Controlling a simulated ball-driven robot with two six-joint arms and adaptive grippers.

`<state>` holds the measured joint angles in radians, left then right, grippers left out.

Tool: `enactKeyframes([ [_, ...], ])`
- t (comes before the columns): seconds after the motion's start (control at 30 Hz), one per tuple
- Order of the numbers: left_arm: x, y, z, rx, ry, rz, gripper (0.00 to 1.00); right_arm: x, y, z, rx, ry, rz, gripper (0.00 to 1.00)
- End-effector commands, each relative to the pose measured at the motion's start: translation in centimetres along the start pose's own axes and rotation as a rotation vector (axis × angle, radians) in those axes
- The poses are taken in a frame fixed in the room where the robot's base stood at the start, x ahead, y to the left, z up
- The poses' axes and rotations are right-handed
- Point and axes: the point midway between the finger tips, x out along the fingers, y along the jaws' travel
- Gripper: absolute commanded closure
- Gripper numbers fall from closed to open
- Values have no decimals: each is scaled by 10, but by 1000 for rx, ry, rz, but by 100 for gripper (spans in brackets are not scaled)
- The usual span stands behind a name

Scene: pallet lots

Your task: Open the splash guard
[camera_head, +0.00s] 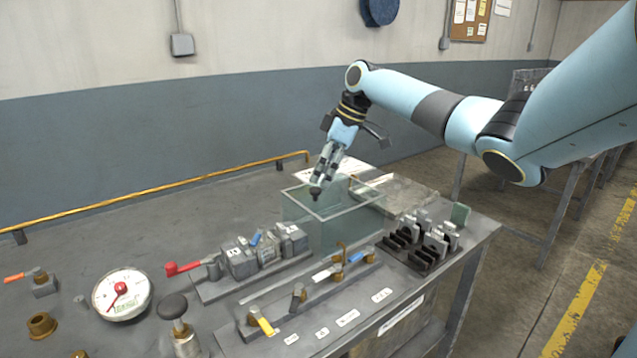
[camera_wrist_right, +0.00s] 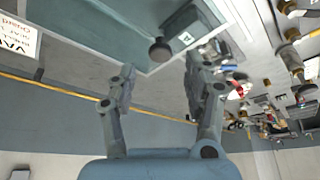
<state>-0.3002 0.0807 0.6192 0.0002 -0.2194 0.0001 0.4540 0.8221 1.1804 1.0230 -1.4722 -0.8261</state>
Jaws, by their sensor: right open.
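The splash guard (camera_head: 350,229) is a clear greenish box with pale edges at the back of the bench, and it looks closed. A dark round knob (camera_wrist_right: 160,49) shows at its edge in the wrist view; in the head view the knob (camera_head: 315,191) is just below my fingertips. Whether a finger touches the knob cannot be told. My left gripper is not in view.
In front of the guard stand a valve block with a red lever (camera_head: 184,267) and a row of valves with coloured handles (camera_head: 350,263). Black clips (camera_head: 420,243) are at right. A gauge (camera_head: 122,295) and a black-knobbed plunger (camera_head: 173,307) are at front left.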

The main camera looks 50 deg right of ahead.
Motion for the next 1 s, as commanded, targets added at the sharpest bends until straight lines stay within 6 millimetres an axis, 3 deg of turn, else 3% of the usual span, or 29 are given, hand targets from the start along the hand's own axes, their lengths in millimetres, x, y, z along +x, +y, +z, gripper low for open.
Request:
enactKeyframes([
  [0.2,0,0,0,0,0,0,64,-50,1,1,-3,-3,3,49],
  [0.4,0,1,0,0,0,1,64,-75,0,0,-1,-2,0,49],
  [1.0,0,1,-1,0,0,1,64,-79,0,0,0,-1,-1,49],
])
